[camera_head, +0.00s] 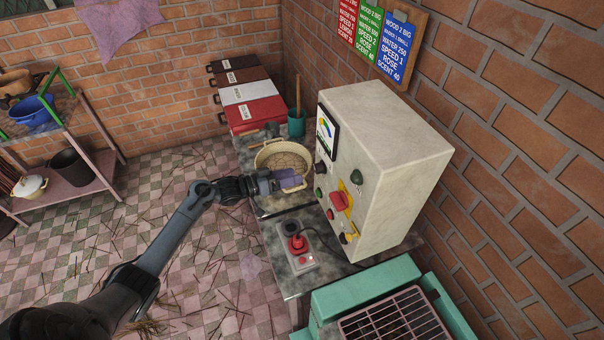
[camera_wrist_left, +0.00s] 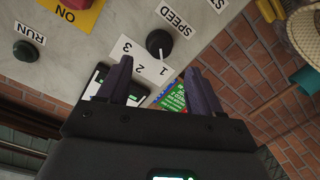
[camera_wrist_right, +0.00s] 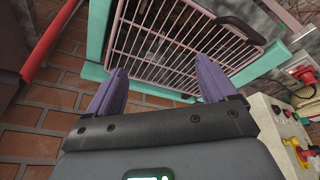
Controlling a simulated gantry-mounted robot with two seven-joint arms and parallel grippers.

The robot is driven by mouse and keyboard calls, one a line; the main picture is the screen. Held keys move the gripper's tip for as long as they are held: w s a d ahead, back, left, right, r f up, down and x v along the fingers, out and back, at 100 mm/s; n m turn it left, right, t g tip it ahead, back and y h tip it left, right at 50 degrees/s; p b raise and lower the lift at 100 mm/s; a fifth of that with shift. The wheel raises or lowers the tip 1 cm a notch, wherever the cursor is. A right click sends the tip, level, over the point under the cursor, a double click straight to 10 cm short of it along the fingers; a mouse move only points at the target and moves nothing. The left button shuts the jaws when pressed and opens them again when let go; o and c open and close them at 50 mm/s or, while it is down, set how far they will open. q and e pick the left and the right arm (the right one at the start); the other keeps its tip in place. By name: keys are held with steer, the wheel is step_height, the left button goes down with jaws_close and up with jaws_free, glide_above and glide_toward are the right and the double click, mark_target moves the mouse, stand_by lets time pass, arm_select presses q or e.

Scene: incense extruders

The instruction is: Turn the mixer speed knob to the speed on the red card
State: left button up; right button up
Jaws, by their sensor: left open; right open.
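The black mixer speed knob (camera_wrist_left: 159,42) sits on the pale control panel, beside an upside-down SPEED label and a white scale plate (camera_wrist_left: 146,66) with 1, 2 and 3. A pale mark shows at the knob's lower edge; its exact setting is unclear. My left gripper (camera_wrist_left: 160,65) is open and empty, its fingers pointing at the panel, apart from the knob. In the head view my left gripper (camera_head: 293,182) is just left of the panel. The red card (camera_head: 348,20) hangs on the wall; its speed line seems to read 1. My right gripper (camera_wrist_right: 160,66) is open and empty.
The panel box (camera_head: 388,165) also bears a red switch (camera_head: 339,201) and a green RUN button (camera_wrist_left: 26,51). A beige bowl (camera_head: 263,160) stands behind my left gripper. A red-knobbed control box (camera_head: 297,248) is in front. A teal frame with a pink rack (camera_wrist_right: 165,45) faces my right gripper.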

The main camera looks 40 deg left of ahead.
arm_select(q)
steer(key=shift+v, duration=1.35)
